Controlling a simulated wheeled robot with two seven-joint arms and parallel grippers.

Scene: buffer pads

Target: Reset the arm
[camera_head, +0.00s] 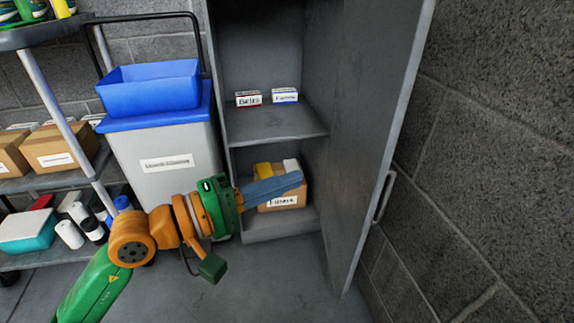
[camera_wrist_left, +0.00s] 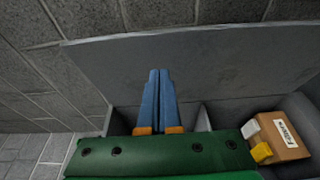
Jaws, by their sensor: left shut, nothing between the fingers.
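My left arm reaches in from the lower left in the head view. Its gripper (camera_head: 272,188) has blue fingers that are shut and empty, in front of the lower part of the open grey cabinet (camera_head: 275,122). The shut fingers also show in the left wrist view (camera_wrist_left: 159,98), with the inside of the cabinet door behind them. A cardboard box (camera_head: 292,196) with a white label stands on the bottom shelf, partly hidden by the fingers. It shows at the right in the left wrist view (camera_wrist_left: 283,136). My right gripper is not in view.
The cabinet door (camera_head: 362,130) stands open on the right, close to a block wall. Two small boxes (camera_head: 248,98) (camera_head: 285,95) stand on the middle shelf. A grey bin (camera_head: 165,165) with a blue tub (camera_head: 150,87) and a loaded cart (camera_head: 60,180) stand left.

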